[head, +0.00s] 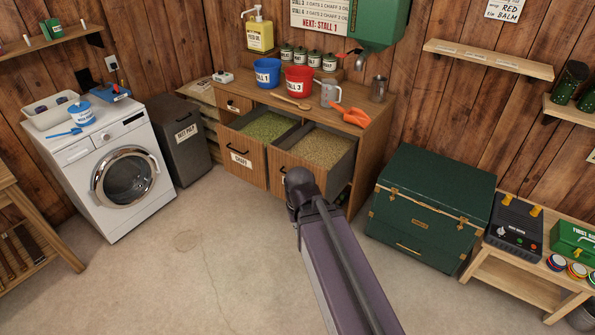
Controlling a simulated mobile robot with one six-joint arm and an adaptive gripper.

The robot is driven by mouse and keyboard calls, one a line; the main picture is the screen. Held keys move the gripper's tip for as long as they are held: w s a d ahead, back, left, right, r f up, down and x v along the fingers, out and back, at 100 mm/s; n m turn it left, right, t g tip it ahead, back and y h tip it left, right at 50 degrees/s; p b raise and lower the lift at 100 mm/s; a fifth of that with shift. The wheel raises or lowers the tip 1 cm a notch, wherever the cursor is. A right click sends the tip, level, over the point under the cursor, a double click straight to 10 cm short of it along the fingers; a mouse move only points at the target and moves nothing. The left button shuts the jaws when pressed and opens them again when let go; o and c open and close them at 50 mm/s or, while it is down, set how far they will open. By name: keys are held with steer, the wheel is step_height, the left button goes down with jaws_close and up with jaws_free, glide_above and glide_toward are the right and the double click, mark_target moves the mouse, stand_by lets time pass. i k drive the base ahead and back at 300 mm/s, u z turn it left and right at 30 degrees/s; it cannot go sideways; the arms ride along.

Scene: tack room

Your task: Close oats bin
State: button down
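Two wooden pull-out bins stand open side by side under the counter. The left bin (231,152) has a label that seems to read "CHAFF" and holds green feed. The right bin (327,178) is pulled out and holds pale tan grain that looks like oats (318,148). My arm crosses in front of the right bin, and a dark rounded joint covers part of its front, including any label. A bit of dark handle shows beside the joint. My gripper is not visible; fingers and any contact with the bin are hidden.
The counter (345,107) holds blue and red buckets, a scoop and a jug. A grey lidded bin (182,135) and a washing machine (125,178) stand left. A green trunk (428,205) stands close on the right. The floor (200,275) in front is clear.

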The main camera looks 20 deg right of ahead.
mark_target(330, 154)
steer(key=i, duration=0.95)
steer(key=u, duration=0.05)
